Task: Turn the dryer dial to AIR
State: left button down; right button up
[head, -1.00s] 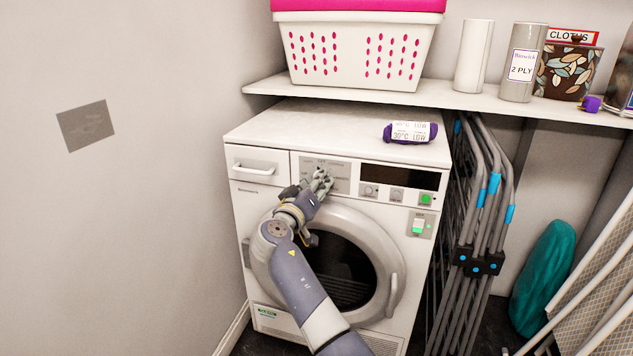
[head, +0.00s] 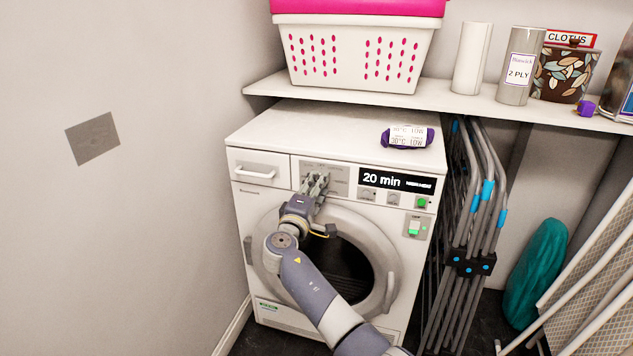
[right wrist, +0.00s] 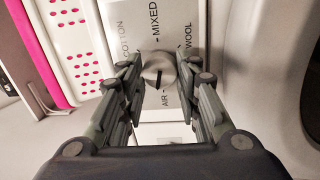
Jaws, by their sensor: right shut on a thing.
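The white dryer (head: 262,220) stands under the shelf. Its grey dial panel (head: 337,176) is partly hidden behind my right gripper (head: 315,184). In the right wrist view, the round grey dial (right wrist: 157,62) sits between the fingertips of my right gripper (right wrist: 163,77), which is shut on it. COTTON, MIXED, WOOL and AIR are printed around it, with the AIR label (right wrist: 165,98) at the bottom. A dark mark on the dial lies on the side toward AIR. The dryer's display (head: 397,181) is lit and reads "20 min". My left gripper is out of view.
A purple roll (head: 408,137) with a paper label lies on the dryer top. A white basket (head: 352,62) stands on the shelf (head: 455,93) above. A folded drying rack (head: 470,230) stands close on the right. The left wall is bare except for a grey plate.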

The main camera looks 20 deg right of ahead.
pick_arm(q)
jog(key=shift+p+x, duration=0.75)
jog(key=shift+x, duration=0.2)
pick_arm(e)
jog(key=shift+r+n, duration=0.15)
jog(key=shift+n, duration=1.35)
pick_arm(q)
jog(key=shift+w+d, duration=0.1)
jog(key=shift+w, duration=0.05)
pick_arm(e)
jog(key=o, duration=0.9)
jog(key=shift+o, duration=0.9)
jog(key=shift+w, duration=0.1)
